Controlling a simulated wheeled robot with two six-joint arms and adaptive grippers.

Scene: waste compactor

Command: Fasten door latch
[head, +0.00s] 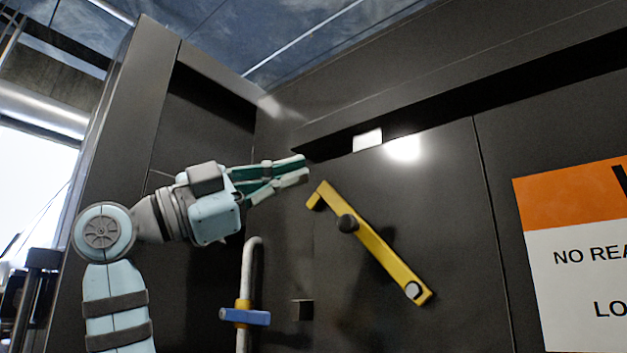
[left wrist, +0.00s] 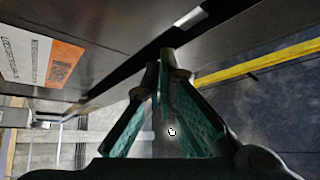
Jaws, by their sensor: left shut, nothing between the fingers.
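The yellow door latch (head: 376,248) is a flat bar on the dark door (head: 450,200). My right gripper is not in view.
A small dark block (head: 301,310) sticks out left of the latch. A pale vertical pipe with a blue handle (head: 246,317) stands below my left gripper. An orange and white sign (head: 575,260) is at right. A yellow strip (left wrist: 260,62) crosses the wrist view; I cannot tell what it is.

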